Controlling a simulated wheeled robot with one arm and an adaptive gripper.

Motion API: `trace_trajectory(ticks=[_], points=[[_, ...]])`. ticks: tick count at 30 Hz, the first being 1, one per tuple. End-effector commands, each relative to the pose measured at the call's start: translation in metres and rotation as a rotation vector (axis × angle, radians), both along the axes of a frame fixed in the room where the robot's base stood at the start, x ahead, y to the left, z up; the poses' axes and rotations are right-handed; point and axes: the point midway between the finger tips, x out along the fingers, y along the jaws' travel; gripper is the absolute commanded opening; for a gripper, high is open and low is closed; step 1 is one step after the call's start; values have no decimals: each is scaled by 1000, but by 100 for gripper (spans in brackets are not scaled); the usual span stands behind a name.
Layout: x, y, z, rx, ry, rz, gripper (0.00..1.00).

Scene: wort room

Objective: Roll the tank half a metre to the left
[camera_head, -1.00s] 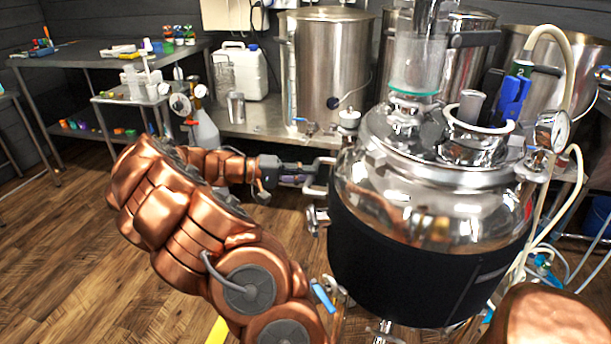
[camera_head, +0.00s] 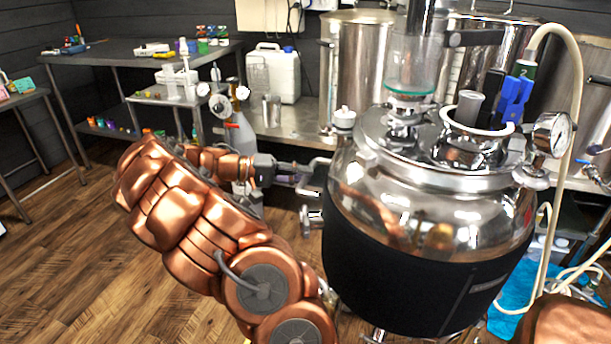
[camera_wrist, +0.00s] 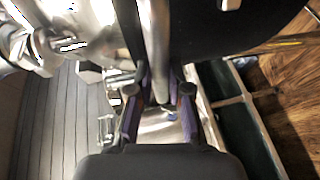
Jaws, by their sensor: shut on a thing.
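The tank (camera_head: 430,270) is a shiny steel vessel with a black jacket around its lower body, standing upright at the right of centre in the head view. Its lid carries a glass column, a blue clamp and a round gauge. A steel bar handle (camera_head: 318,162) sticks out from its left side. My gripper (camera_head: 296,172) is at that handle. In the wrist view the two purple-sided fingers (camera_wrist: 160,95) are shut on the handle bar (camera_wrist: 157,45), with the dark jacket just beyond. The tank's wheels are hidden.
A steel bench (camera_head: 285,128) with large pots (camera_head: 360,60) and a white canister (camera_head: 272,74) stands behind. A dark table (camera_head: 120,52) and a lower shelf stand at the back left. Wooden floor (camera_head: 70,270) at the left is clear. A pale hose (camera_head: 572,110) runs down at right.

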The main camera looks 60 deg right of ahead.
Motion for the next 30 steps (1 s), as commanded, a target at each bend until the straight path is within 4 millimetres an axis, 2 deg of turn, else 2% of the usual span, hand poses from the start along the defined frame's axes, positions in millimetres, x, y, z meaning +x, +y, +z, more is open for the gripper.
trace_trajectory(ticks=[1, 19, 20, 21, 27, 30], points=[[2, 0, -8, 13, -7, 2, 0], [10, 5, -8, 12, -6, 14, 0], [10, 5, -8, 12, -6, 14, 19], [11, 5, -7, 11, -6, 14, 23], [8, 5, -5, 8, -4, 9, 43], [7, 4, -4, 6, -3, 6, 43]])
